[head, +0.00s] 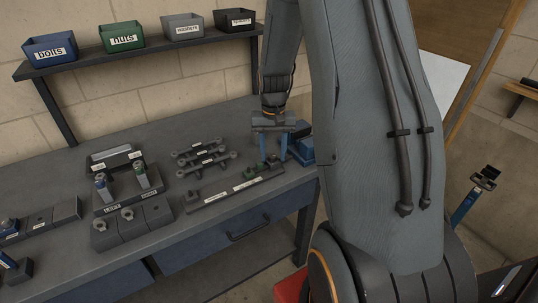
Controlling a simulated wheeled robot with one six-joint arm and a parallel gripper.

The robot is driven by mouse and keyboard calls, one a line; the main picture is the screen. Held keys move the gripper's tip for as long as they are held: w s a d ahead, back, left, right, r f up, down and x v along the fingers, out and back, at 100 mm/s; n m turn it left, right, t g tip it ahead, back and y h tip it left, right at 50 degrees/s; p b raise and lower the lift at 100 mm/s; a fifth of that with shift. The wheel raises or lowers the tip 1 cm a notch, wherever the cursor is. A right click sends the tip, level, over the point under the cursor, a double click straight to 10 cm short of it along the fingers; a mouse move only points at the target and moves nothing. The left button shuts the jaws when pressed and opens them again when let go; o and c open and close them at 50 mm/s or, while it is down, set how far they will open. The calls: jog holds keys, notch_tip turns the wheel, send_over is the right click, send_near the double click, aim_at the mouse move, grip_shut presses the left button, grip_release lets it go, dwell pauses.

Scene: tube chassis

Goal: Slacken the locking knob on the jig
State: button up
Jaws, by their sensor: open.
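My gripper (273,158) points down over the right part of the workbench, its two blue fingers apart with nothing seen held between them. Below and beside it lies a long dark bar fixture with white labels (222,194), which looks like the jig. A blue block-like object (302,150) is just right of the fingers, partly behind my arm. I cannot tell which part is the locking knob; it may be hidden by the gripper. Whether the fingers touch anything is unclear.
Dark labelled rods (203,160) lie left of the gripper. A stand with two uprights (126,190) is further left, with grey blocks (133,225) in front. Bins for bolts (50,47), nuts (122,38) and washers (183,29) stand on the shelf.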

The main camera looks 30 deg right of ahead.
aim_at(273, 156)
jog(key=shift+r, duration=0.1)
jog(key=shift+w+r, duration=0.1)
jog(key=shift+r, duration=0.2)
jog(key=shift+r+b, duration=1.1)
jog(key=shift+r, duration=2.4)
